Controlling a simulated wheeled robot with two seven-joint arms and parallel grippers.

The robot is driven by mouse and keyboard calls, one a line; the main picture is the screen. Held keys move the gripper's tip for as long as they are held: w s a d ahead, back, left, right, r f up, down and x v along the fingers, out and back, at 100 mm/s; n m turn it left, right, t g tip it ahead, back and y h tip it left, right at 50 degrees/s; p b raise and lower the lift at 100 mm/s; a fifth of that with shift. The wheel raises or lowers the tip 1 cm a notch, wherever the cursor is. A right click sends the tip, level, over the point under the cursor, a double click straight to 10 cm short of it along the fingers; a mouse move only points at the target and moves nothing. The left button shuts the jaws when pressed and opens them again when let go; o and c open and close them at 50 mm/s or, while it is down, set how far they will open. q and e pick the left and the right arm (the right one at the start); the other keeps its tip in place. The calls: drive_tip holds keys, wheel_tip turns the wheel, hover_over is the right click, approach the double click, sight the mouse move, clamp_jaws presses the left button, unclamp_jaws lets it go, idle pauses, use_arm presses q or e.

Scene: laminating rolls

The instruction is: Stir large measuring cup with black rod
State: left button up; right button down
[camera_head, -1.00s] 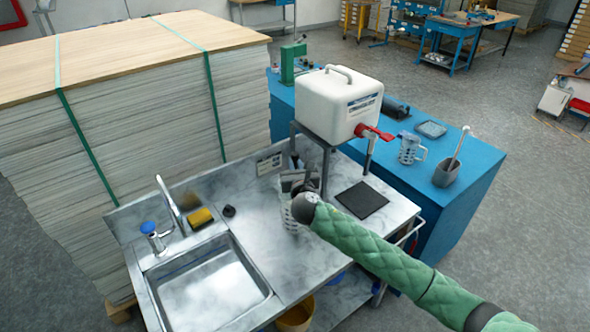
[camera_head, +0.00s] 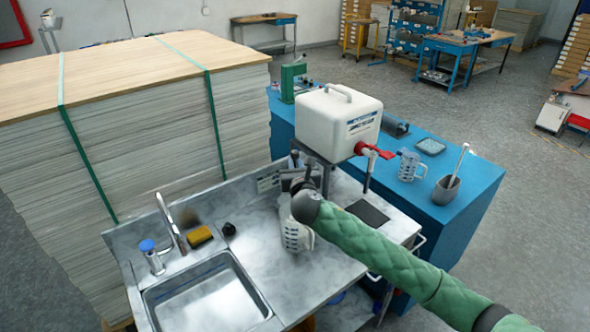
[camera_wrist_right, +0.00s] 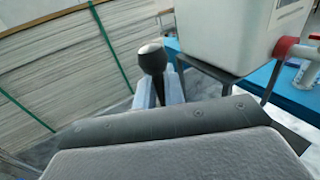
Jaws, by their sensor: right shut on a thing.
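A clear measuring cup (camera_head: 291,237) with white markings stands upright on the steel counter, partly hidden by my right wrist. My right gripper (camera_head: 300,180) is above and just behind the cup in the head view. In the right wrist view, the right gripper (camera_wrist_right: 163,90) is shut on the black rod (camera_wrist_right: 152,62), which has a rounded, shiny top. The rod's lower end is hidden, so I cannot tell whether it is inside the cup. My left gripper is out of view.
A white water container (camera_head: 340,122) with a red tap stands on a metal stand behind the gripper. A sink (camera_head: 207,293), faucet (camera_head: 170,225) and yellow sponge (camera_head: 199,236) are left. Another measuring cup (camera_head: 409,166) and a grey holder (camera_head: 446,190) stand on the blue table (camera_head: 455,215).

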sight(295, 151)
drive_tip(key=shift+r, duration=2.3)
drive_tip(key=shift+r, duration=2)
